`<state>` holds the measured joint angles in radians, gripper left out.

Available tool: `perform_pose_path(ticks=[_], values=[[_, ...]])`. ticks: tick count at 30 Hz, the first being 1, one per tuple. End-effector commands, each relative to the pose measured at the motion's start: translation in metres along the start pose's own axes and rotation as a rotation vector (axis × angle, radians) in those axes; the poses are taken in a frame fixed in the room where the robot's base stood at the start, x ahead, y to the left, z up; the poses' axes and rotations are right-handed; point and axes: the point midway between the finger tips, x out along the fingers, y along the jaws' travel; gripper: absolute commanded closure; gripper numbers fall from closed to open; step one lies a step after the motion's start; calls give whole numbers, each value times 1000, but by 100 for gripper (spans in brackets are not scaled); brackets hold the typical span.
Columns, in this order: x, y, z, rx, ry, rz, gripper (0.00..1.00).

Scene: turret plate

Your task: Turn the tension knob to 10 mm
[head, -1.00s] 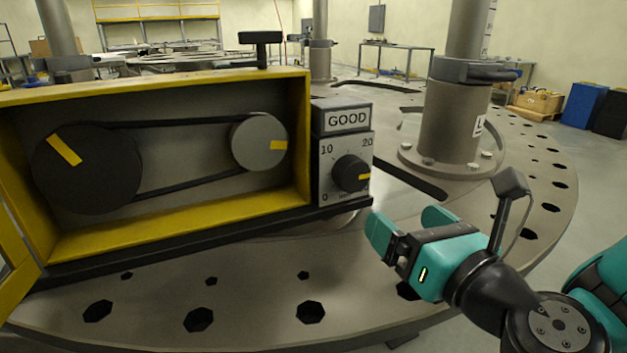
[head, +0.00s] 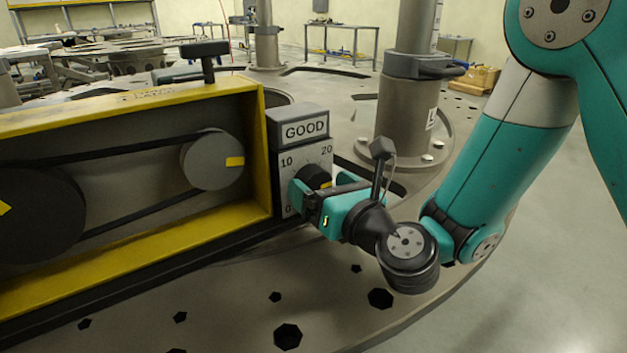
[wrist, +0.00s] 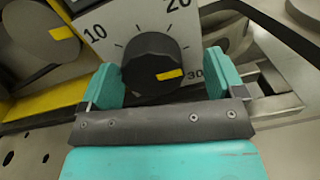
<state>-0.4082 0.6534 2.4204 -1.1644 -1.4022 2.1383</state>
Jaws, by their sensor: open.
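The tension knob (wrist: 152,66) is a round black dial with a yellow pointer mark, on a light panel marked 0, 10, 20 and 30. In the wrist view the mark points toward the 30. In the head view the knob (head: 317,177) is partly hidden by my gripper (head: 318,194). My gripper is open in front of the panel. In the wrist view its teal fingers (wrist: 163,78) stand on either side of the knob. I cannot tell whether they touch it.
Left of the panel is a yellow-edged housing (head: 262,150) with a belt over two pulleys (head: 212,160). A thick grey post (head: 405,115) stands behind my gripper. The round plate (head: 230,300) with holes has free room in front.

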Motion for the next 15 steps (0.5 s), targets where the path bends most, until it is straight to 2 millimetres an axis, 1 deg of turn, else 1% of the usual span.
perform_pose_path(ticks=[5, 6, 8, 9, 12, 13, 14, 15], values=[[2, 7, -3, 2, 4, 11, 12], [2, 7, -3, 1, 5, 12, 17], [2, 8, -3, 2, 5, 13, 30], [2, 8, -3, 2, 5, 14, 40], [2, 8, -3, 2, 4, 13, 61], [2, 8, -2, 2, 4, 13, 61], [-1, 4, 5, -8, -8, 10, 61], [0, 4, -1, -1, 1, 9, 61]])
